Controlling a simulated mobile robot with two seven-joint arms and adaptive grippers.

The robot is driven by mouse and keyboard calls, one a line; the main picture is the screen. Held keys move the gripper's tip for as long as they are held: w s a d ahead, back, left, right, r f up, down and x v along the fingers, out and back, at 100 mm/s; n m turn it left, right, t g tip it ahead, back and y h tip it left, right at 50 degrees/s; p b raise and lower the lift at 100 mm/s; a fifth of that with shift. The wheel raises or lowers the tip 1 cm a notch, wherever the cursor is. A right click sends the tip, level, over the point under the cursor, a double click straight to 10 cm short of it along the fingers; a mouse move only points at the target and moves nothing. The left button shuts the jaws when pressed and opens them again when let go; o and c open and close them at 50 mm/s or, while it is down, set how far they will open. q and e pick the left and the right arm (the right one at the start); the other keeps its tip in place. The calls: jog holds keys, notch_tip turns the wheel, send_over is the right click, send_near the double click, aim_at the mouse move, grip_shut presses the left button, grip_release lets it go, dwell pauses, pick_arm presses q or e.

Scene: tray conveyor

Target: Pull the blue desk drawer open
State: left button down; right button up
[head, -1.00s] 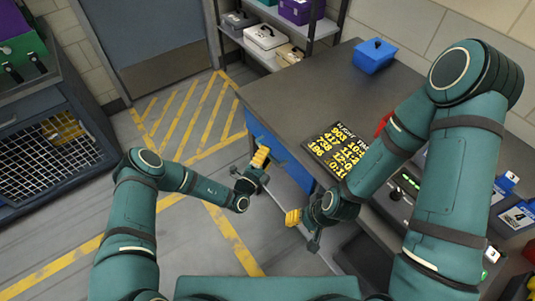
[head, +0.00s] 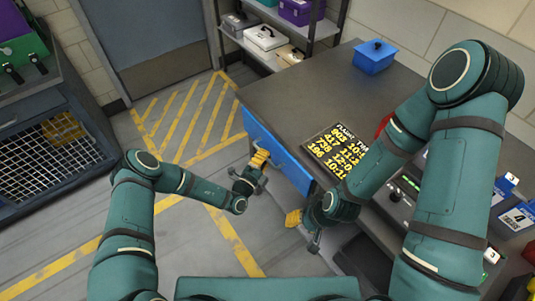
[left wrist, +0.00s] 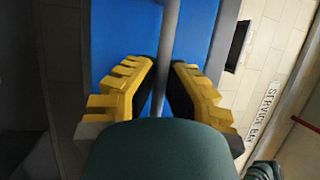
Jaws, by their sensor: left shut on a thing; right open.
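The blue desk drawer (head: 276,151) is in the side of the grey desk (head: 290,95); its blue front faces my left arm. My left gripper (head: 259,158) is at the drawer front. In the left wrist view its yellow-padded fingers (left wrist: 158,92) are closed on the grey bar handle (left wrist: 168,40), with the blue front (left wrist: 120,35) behind. My right gripper (head: 294,218) is open and empty near the desk's lower front edge, apart from the drawer. The drawer's inside is not visible.
A dark cabinet (head: 45,150) stands at left. Striped floor lies clear between it and the desk. Shelves (head: 275,35) stand behind.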

pick_arm(q)
jog(key=s+a+p, duration=0.1)
jog(key=s+a, duration=1.2)
jog(key=a, duration=0.5)
jog(key=shift+s+a+p, duration=0.15)
jog(key=shift+a+p, duration=0.1)
jog(key=shift+p, duration=0.15)
jog(key=c, duration=1)
grip_release()
jog(key=v, duration=1.2)
jog(key=shift+r, duration=0.1)
